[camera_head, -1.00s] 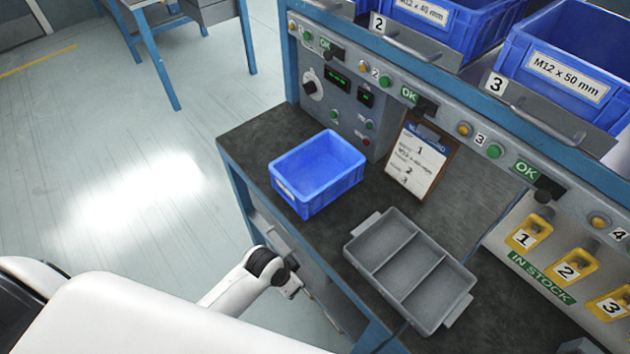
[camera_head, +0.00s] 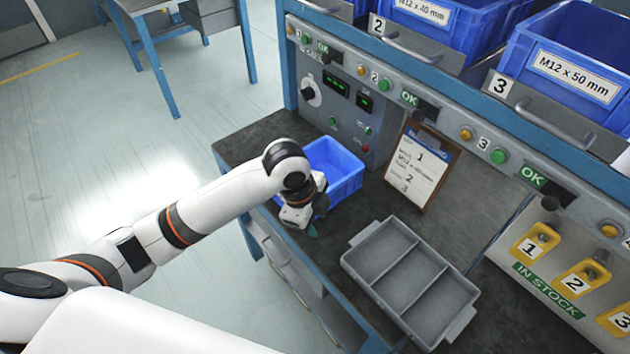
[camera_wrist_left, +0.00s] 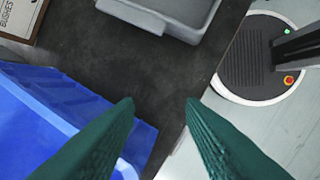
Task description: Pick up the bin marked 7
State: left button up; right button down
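A blue open bin (camera_head: 340,165) sits on the dark bench top, left of the grey tray. No 7 can be read on it; my left gripper and wrist cover its near side. My left gripper (camera_head: 304,222) is at the bin's near side, pointing down. In the left wrist view its two green fingers (camera_wrist_left: 160,108) are spread apart with nothing gripped. The blue bin (camera_wrist_left: 60,110) fills the left of that view, and its corner shows partly behind and between the fingers. Whether the fingers touch it I cannot tell. My right gripper is out of view.
A grey three-compartment tray (camera_head: 398,232) lies right of the bin. A clipboard (camera_head: 420,168) leans behind. A control panel (camera_head: 345,95) rises behind the bin. Blue bins labelled M12 (camera_head: 582,60) stand on the upper shelf. Yellow numbered holders (camera_head: 535,242) are at right. Open floor lies left.

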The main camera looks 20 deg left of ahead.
pick_arm(q)
jog(key=w+a+r+m+g+y, duration=0.2)
jog(key=w+a+r+m, duration=0.3)
jog(key=a+r, duration=0.5)
notch_tip(320, 180, down, 6)
jog(key=shift+f, duration=0.15)
jog(key=f, duration=0.5)
jog(key=shift+w+f, duration=0.3)
jog(key=shift+w, duration=0.05)
grip_shut()
